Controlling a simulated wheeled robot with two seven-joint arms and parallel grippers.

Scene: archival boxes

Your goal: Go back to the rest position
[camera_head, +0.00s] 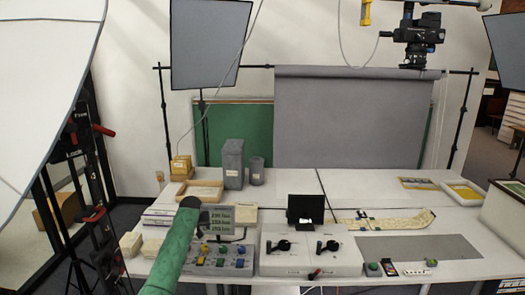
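Neither of my grippers can be made out in the head view. A green shaft with a dark rounded end (176,245) rises from the bottom edge left of centre, in front of the table. I cannot tell what it is, and no fingers show on it. The white table (300,187) spans the middle of the view. A tall grey box (233,163) and a shorter grey cylinder (257,171) stand upright at its back left.
A console (290,262) with black levers and a small black screen (305,208) stand at the front. A shallow wooden tray (199,190) is at the left. A grey mat (418,247) lies at the right. Lamp panels and stands flank the table; a camera (419,37) hangs above.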

